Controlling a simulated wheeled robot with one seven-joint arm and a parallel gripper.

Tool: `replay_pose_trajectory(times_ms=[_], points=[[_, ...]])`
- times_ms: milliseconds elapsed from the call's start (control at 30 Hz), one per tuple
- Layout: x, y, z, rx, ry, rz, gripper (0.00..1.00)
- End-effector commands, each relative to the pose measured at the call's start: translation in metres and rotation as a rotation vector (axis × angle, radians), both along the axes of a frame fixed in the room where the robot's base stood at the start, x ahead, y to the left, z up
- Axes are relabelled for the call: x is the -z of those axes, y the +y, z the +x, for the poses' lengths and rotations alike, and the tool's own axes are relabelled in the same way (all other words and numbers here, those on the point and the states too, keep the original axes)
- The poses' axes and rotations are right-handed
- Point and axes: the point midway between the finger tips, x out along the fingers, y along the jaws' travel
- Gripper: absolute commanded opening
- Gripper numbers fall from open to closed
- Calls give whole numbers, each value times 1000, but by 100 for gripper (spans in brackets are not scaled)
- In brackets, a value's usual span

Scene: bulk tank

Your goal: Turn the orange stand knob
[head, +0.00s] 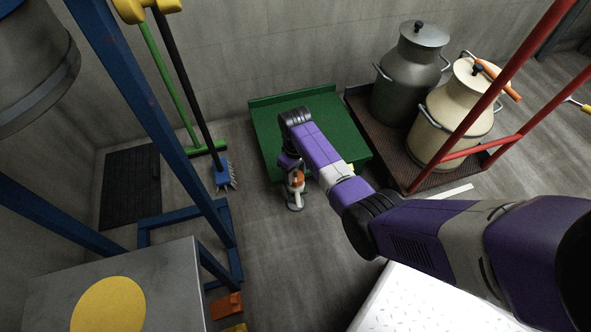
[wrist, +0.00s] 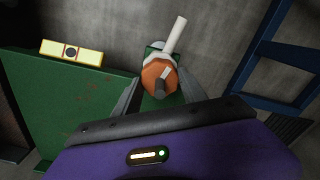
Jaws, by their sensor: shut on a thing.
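The orange stand knob (head: 297,177) is low down at the near edge of a green platform, with a pale fitting (head: 294,201) below it. In the wrist view the orange knob (wrist: 157,75) is faceted, with a grey piece at its middle and a white bar (wrist: 174,36) sticking out past it. My gripper (wrist: 158,86) is shut on the knob, one grey finger on each side. In the head view my gripper (head: 291,170) is small and partly hidden by my purple arm.
The green platform (head: 268,130) lies beneath my arm. A grey milk can (head: 405,90) and a cream one (head: 450,115) stand on a red-railed cart at right. A blue frame (head: 150,110), brooms and a dark floor grate (head: 130,187) are at left. A yellow level-like block (wrist: 71,51) lies on green.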

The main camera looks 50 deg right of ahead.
Motion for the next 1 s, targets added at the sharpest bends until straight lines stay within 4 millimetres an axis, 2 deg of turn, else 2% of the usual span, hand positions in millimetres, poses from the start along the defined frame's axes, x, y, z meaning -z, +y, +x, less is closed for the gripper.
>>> replay_pose_trajectory(times_ms=[33, 500, 1000], points=[[-5, 0, 0, -35, 1, 1, 9], [-2, 0, 0, -327, 0, 1, 9], [-1, 0, 0, -394, 0, 0, 9]])
